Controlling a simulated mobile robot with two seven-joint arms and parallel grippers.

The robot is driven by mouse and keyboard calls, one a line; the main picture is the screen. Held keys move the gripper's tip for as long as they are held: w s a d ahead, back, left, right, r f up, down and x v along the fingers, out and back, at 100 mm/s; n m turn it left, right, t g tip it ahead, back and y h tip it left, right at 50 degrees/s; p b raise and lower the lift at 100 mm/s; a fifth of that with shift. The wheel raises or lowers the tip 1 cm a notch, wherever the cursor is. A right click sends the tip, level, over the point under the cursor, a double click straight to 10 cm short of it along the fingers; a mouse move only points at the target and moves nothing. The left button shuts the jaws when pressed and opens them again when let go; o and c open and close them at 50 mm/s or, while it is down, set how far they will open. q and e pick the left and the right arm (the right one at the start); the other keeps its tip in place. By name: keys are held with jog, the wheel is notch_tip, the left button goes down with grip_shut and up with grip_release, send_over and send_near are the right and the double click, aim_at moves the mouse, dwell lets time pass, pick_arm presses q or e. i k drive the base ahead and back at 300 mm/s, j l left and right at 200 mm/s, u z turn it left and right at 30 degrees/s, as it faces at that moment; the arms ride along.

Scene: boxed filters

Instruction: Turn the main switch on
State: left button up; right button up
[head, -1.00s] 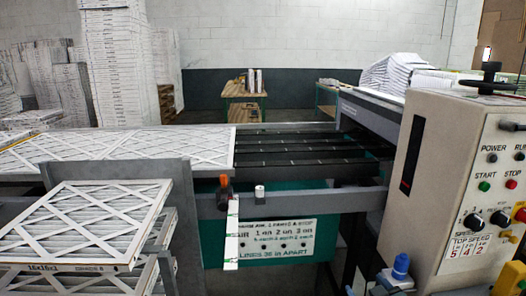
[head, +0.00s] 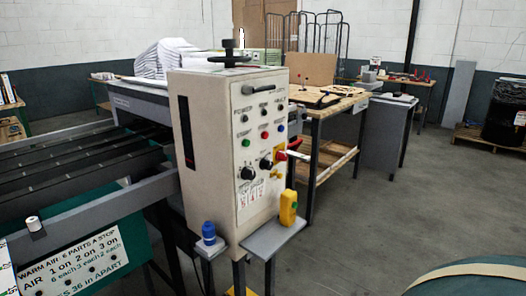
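A cream control box (head: 205,150) stands near the middle of the head view, its control face turned to the right. On the lower right of that face is a red switch on a yellow plate (head: 281,157), which looks like the main switch; its position is too small to read. Left of it are black knobs (head: 247,173). Above are a green button (head: 246,143), a red button (head: 265,135) and small dark controls near the POWER label. Neither of my grippers is in view.
A blue-capped bottle (head: 208,233) and a yellow device (head: 288,207) sit on small grey shelves at the box's base. The conveyor (head: 80,160) lies left. A wooden bench (head: 330,102) stands behind right. The grey floor (head: 390,215) at right is open.

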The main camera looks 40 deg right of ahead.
aim_at(281, 156)
jog(key=z, duration=1.2)
